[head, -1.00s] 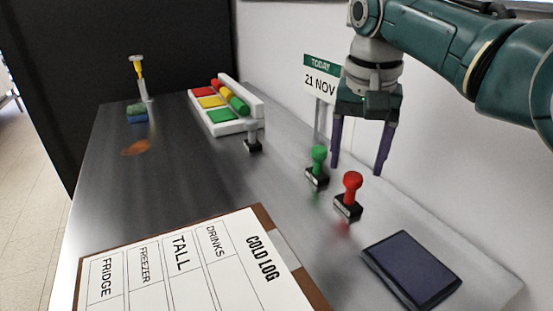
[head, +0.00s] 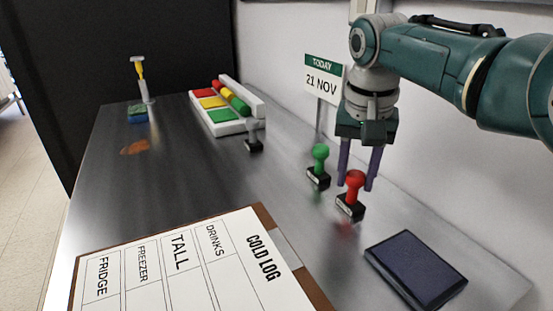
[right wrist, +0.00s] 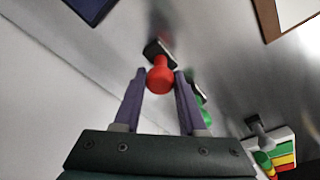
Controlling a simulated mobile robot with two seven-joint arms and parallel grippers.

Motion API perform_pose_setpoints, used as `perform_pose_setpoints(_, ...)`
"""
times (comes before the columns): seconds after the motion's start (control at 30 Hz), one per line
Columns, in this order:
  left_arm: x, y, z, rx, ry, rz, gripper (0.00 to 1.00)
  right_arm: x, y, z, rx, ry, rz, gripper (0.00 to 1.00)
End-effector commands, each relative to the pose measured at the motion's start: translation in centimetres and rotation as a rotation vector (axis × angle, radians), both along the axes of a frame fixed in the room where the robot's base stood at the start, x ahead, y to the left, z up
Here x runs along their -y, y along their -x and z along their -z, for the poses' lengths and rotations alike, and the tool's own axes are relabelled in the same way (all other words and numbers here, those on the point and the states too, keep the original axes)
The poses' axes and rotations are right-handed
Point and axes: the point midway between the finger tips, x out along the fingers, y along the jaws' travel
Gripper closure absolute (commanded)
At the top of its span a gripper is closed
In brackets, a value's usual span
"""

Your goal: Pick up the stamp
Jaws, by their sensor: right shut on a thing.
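A red-handled stamp (head: 355,181) with a black base stands upright on the steel counter. My right gripper (head: 356,184) comes down from above, its purple fingers shut on the red knob. In the right wrist view the red knob (right wrist: 159,76) sits between the two fingertips. A green-handled stamp (head: 320,158) stands just behind and to the left, and partly shows in the right wrist view (right wrist: 199,88) behind a finger. A grey-handled stamp (head: 254,140) stands farther back. My left gripper is not in view.
A dark ink pad (head: 416,270) lies at front right. A COLD LOG clipboard (head: 270,226) lies at the front. A TODAY 21 NOV sign (head: 322,82) stands by the wall. A white tray (head: 236,128) with coloured blocks sits at the back. The counter's middle is clear.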

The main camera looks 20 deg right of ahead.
Motion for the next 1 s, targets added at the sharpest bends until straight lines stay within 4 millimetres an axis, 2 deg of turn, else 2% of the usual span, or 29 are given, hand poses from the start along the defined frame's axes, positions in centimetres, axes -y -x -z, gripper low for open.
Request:
perform_pose_setpoints(0.03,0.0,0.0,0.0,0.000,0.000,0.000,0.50,0.0,0.0,0.0,0.000,0.000,0.000,0.88)
perform_pose_setpoints(0.13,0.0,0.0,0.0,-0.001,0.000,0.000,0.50,0.0,0.0,0.0,0.000,0.000,0.000,0.99)
perform_pose_setpoints(0.17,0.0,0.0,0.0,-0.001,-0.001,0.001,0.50,0.0,0.0,0.0,0.000,0.000,0.000,1.00)
perform_pose_setpoints(0.5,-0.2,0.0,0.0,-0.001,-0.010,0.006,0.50,0.0,0.0,-0.1,0.000,0.000,0.000,1.00)
perform_pose_setpoints(0.67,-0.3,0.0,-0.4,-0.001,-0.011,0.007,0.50,0.0,-0.1,-1.1,0.002,0.001,0.000,1.00)
perform_pose_setpoints(0.77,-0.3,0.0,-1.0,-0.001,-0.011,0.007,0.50,0.0,-0.1,-2.6,0.004,0.000,0.000,1.00)
perform_pose_setpoints(0.87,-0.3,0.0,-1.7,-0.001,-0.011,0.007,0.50,0.0,-0.2,-5.1,0.006,0.000,0.000,1.00)
perform_pose_setpoints(1.0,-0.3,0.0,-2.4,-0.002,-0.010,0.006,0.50,0.0,-0.2,-9.6,0.009,0.001,0.000,1.00)
